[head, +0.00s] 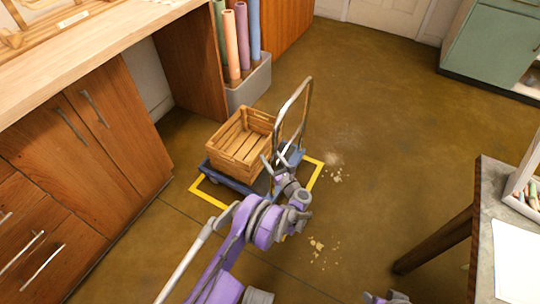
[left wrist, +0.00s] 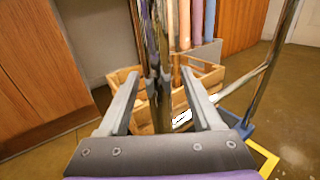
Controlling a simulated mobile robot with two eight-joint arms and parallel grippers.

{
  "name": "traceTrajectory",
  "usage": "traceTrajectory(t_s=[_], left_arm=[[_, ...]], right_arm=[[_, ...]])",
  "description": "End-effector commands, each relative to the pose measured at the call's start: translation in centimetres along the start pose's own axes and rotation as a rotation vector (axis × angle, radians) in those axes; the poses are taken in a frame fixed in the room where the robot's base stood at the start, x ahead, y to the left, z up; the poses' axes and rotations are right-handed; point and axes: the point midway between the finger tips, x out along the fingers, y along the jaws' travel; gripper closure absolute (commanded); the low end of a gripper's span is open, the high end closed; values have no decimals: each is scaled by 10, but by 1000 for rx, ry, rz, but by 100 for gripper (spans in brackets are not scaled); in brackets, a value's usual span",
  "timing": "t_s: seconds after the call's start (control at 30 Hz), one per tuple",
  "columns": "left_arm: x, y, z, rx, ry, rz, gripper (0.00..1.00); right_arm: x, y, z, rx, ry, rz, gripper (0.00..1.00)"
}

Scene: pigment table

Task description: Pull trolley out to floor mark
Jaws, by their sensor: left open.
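The trolley has a blue platform (head: 232,182) and a tall metal handle (head: 307,100), and a wooden slatted crate (head: 240,150) stands on it. It stands over the yellow outlined floor mark (head: 316,172), whose edges show on the left, right and near side. My left gripper (head: 275,161) is at the handle side of the trolley. In the left wrist view its jaws (left wrist: 163,92) are open, with a shiny handle post (left wrist: 150,45) upright between them. I cannot tell whether they touch it. The crate (left wrist: 208,75) shows behind.
A wooden cabinet (head: 70,150) stands at left. A grey bin (head: 250,85) with coloured rolls stands behind the trolley. A table (head: 487,195) is at right, its leg (head: 430,245) reaching the floor. Pale crumbs (head: 318,245) lie near my arm. Floor to the right is open.

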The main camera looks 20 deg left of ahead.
Motion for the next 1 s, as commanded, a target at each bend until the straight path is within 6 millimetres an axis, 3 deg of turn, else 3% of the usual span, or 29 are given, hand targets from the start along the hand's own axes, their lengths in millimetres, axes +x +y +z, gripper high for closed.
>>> traceTrajectory(t_s=[0.2,0.43,0.63,1.0], left_arm=[[-46,-1,2,-2,0,-4,34],[-84,-1,1,0,1,-3,34],[-96,0,0,0,1,-1,34],[-96,0,0,0,0,-1,34]], right_arm=[[-9,0,-2,0,1,0,50],[-14,0,-3,0,2,0,50],[-16,0,-3,0,3,0,50],[-16,0,-3,0,3,0,50]])
